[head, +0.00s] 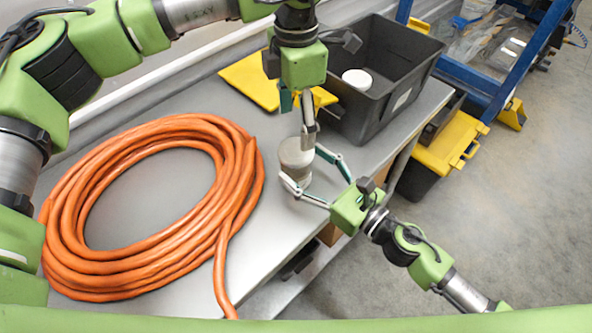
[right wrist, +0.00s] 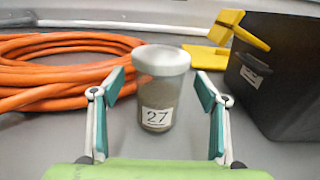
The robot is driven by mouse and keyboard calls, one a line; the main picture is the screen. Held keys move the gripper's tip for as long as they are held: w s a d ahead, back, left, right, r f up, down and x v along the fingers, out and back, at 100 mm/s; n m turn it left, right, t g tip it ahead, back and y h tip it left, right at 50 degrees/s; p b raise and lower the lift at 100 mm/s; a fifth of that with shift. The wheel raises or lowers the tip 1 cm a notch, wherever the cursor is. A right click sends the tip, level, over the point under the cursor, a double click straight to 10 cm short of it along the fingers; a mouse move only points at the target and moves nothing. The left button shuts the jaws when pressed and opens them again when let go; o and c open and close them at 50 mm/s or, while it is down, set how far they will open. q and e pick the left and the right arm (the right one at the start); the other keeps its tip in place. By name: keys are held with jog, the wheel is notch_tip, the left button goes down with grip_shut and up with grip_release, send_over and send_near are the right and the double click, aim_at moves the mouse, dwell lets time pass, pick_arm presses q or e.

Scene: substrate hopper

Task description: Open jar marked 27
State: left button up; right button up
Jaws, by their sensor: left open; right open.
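The jar marked 27 (head: 297,158) stands upright on the grey table in the head view, a pale lid on top. In the right wrist view the jar (right wrist: 157,105) shows its "27" label facing me and the lid (right wrist: 161,60) on it. My right gripper (head: 308,167) is open, its fingers on either side of the jar with gaps between; its fingers also show in the right wrist view (right wrist: 161,92). My left gripper (head: 297,112) is open and points down just above the lid, hiding part of the jar top. It does not show in the right wrist view.
A coiled orange hose (head: 160,200) covers the table's left. A black bin (head: 400,75) holding a white round item (head: 357,79) stands at the back right. A yellow lid (head: 250,78) lies behind. A blue-framed rack (head: 490,80) and a yellow-lidded box (head: 452,138) stand beyond the table.

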aim_at(296, 158)
jog(key=shift+x, duration=1.65)
jog(key=shift+c, duration=0.4)
